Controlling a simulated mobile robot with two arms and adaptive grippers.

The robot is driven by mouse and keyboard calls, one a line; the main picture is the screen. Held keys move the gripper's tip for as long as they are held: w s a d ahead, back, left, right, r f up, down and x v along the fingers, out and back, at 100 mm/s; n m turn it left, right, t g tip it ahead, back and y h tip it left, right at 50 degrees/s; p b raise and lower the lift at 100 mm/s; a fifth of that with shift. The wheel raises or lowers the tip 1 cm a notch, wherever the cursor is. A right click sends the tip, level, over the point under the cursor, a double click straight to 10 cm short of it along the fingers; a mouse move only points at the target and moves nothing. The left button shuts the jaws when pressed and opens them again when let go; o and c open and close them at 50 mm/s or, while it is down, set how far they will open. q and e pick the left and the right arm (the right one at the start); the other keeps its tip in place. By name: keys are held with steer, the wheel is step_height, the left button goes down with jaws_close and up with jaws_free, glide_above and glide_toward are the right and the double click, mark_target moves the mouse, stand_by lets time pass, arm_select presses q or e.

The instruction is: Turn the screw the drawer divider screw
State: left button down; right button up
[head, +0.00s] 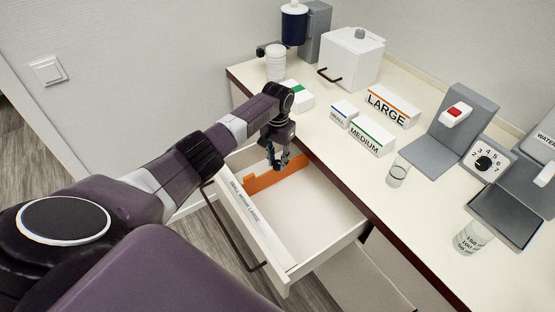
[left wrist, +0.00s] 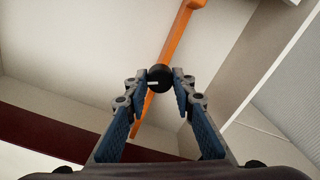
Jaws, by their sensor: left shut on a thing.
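The open white drawer (head: 318,214) juts out below the counter. An orange divider (head: 291,176) stands across it; it also shows in the left wrist view (left wrist: 177,37). The divider screw has a round black knob (left wrist: 160,77) with a small white mark, seen in the left wrist view in front of the divider. My left gripper (head: 278,164) reaches down into the drawer, and in the left wrist view its blue-padded fingers (left wrist: 160,82) are shut on the knob from both sides. My right gripper is not in view.
The drawer front (head: 247,222) carries printed size words and a dark handle (head: 232,240). On the counter stand boxes marked LARGE (head: 391,106) and MEDIUM (head: 369,137), a glass (head: 398,172) and grey devices (head: 452,130). The drawer's near part is empty.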

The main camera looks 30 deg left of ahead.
mark_target(277, 163)
arm_select(q)
steer(key=m, duration=0.4)
steer(key=shift+m, duration=0.3)
steer(key=m, duration=0.4)
steer(key=shift+m, duration=0.3)
steer(key=c, duration=1.6)
jaws_free()
step_height(277, 163, up, 12)
steer(key=shift+r, duration=0.1)
